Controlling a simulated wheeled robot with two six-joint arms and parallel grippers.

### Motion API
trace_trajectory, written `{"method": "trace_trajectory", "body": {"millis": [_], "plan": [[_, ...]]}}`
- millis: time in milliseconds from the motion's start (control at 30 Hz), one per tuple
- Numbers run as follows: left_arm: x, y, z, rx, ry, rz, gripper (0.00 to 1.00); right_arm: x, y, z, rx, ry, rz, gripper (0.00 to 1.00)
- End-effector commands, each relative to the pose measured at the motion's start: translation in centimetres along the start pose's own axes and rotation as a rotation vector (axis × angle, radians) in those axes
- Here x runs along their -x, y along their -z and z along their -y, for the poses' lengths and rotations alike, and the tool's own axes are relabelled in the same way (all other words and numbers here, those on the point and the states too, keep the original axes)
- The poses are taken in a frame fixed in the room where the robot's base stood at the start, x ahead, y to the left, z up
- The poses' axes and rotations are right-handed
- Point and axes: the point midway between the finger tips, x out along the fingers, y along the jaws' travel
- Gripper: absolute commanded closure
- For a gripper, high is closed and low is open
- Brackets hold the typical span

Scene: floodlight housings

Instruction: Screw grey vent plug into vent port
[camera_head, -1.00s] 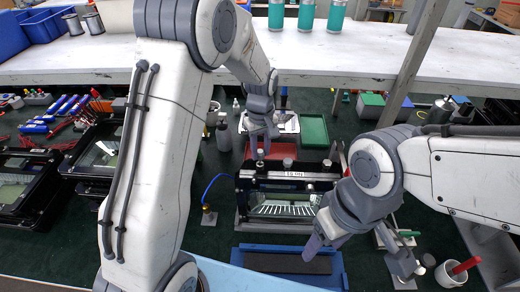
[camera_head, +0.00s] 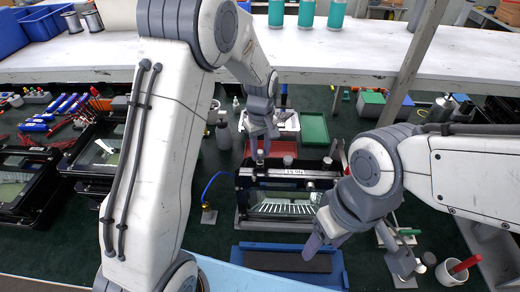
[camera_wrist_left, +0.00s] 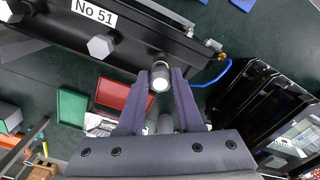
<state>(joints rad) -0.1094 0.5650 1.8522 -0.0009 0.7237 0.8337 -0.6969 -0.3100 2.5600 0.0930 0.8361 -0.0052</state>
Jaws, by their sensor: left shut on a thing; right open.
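The black floodlight housing (camera_head: 245,210) stands upright in the middle of the bench, its label and glass facing me. My left gripper (camera_head: 261,148) points down at the left part of its top edge. In the left wrist view its fingers (camera_wrist_left: 161,84) are shut on a small round plug (camera_wrist_left: 160,75) with a pale end and dark body, at the housing edge. The port under it is hidden, so I cannot tell how deep the plug sits. A hex fitting (camera_wrist_left: 101,46) stands beside it on the housing. My right gripper (camera_head: 322,243) is open in front of the housing, to the right.
A blue tray with a dark pad (camera_head: 290,262) lies in front of the housing. Red (camera_head: 270,148) and green (camera_head: 314,128) trays lie behind it. A blue hose (camera_head: 209,185) stands at its left. A white shelf (camera_head: 330,62) spans the back. A cup (camera_head: 449,274) stands at right.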

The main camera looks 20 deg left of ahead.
Motion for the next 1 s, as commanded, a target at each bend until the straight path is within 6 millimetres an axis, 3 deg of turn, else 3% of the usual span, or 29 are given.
{"method": "trace_trajectory", "body": {"millis": [667, 700, 767, 1000], "plan": [[-1.8, 0.0, 0.0, 0.0, 0.001, 0.001, 1.0, -1.1, -0.1, -0.1, 0.0, 0.0, 0.0, 0.38], [-1.6, 0.0, 0.0, 0.0, 0.0, 0.0, 0.5, -1.0, -0.1, -0.1, 0.0, 0.0, 0.0, 0.38], [-1.6, 0.0, 0.0, 0.0, 0.0, 0.0, 0.3, -1.0, -0.1, -0.1, 0.0, 0.0, 0.0, 0.38], [-1.6, 0.0, 0.0, 0.0, 0.0, 0.0, 0.3, -1.0, -0.1, -0.1, -0.002, 0.0, 0.0, 0.38]]}}
